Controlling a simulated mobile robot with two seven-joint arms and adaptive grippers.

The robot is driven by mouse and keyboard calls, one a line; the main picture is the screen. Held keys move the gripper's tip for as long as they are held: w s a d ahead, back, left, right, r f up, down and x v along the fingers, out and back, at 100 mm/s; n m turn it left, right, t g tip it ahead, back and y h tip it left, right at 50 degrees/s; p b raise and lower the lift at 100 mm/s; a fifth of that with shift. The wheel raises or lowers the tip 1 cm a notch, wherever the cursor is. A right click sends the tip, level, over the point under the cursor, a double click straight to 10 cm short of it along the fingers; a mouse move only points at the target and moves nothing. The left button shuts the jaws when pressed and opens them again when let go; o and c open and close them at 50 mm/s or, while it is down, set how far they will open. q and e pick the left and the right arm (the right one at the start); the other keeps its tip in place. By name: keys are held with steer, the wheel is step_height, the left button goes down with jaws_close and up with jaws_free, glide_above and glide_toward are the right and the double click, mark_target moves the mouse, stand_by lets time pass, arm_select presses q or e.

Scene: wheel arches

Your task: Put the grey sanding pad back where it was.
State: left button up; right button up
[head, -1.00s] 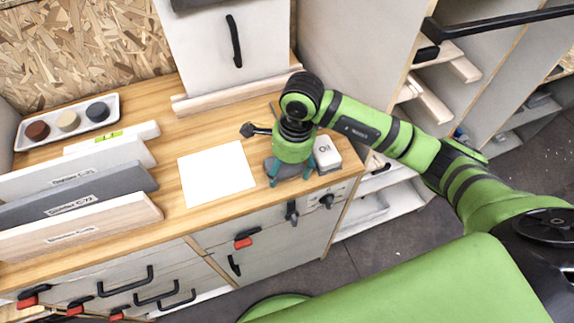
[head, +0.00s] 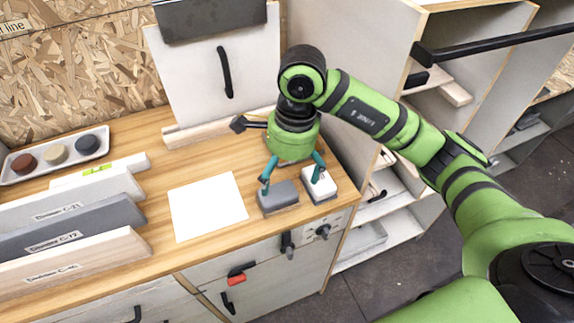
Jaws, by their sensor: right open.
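The grey sanding pad (head: 279,198) lies flat on the wooden bench top near its front edge. It sits between the white sheet (head: 207,206) and a white block (head: 320,186), which was labelled "Oil" in the earlier view. My right gripper (head: 290,184) is open and empty above the pad, pointing down. One teal finger is over the pad's left part and the other is in front of the white block. Whether the fingers touch either thing is hard to tell. My left gripper is out of view.
A white tray (head: 83,159) with three round pucks stands at the back left. Several labelled boards (head: 75,228) stand at the left. A pale board (head: 192,134) lies at the back below a white panel (head: 258,75). The white sheet's area is clear.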

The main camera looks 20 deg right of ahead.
steer(key=shift+d+r, duration=0.2)
steer(key=shift+r, duration=1.35)
